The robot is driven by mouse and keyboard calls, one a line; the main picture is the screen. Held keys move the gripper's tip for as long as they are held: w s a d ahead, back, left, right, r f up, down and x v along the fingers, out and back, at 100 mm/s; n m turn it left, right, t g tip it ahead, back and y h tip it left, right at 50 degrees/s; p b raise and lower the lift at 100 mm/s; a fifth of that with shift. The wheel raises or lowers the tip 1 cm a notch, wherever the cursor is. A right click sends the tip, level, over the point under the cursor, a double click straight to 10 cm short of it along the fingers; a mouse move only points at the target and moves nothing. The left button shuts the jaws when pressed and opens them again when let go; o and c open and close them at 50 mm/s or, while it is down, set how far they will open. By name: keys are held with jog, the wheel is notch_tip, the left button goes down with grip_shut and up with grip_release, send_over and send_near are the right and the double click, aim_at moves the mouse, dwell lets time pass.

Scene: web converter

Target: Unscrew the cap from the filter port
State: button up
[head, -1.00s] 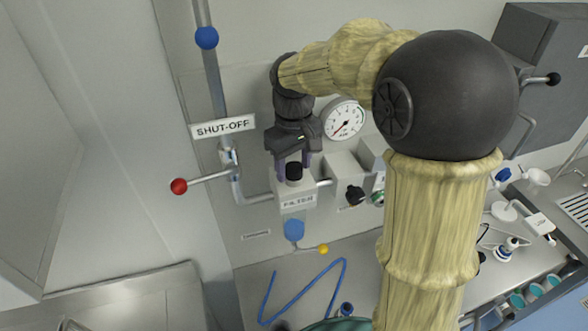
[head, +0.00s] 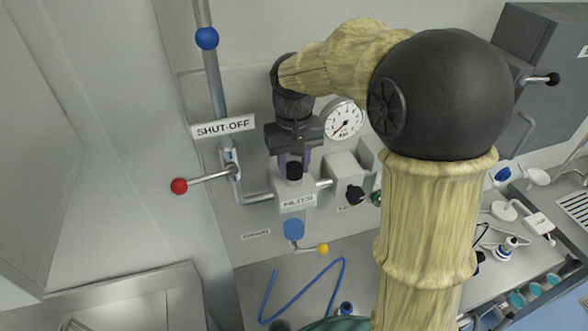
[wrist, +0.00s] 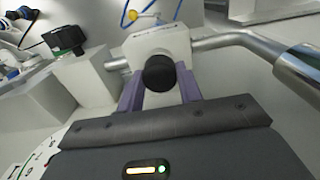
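The black cap (head: 294,171) sits on top of the white filter port block (head: 297,199), which carries a label on its front. In the wrist view the cap (wrist: 159,73) is a dark round knob in front of the pale filter block (wrist: 165,45). My gripper (head: 295,166) points down from above, with one purple finger on each side of the cap. In the wrist view the fingers of my gripper (wrist: 160,80) appear to press against the cap's left and right sides. The cap's underside and thread are hidden.
A pressure gauge (head: 343,119) and a black knob (head: 355,194) are close on the right. The red-ended shut-off lever (head: 180,186) and pipe are on the left. A blue fitting (head: 293,229) and a yellow-tipped lever (head: 323,249) sit below the block.

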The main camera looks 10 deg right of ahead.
grip_shut()
jog(key=shift+n+p, duration=0.5)
jog(key=shift+n, duration=1.6)
jog(key=shift+r+n+p, duration=0.15)
jog(key=shift+n+p, duration=0.3)
jog(key=shift+n, duration=1.55)
jog(key=shift+n+p, duration=0.75)
jog(key=shift+n, duration=0.45)
jog(key=shift+s+n, duration=0.1)
jog(key=shift+n, duration=0.7)
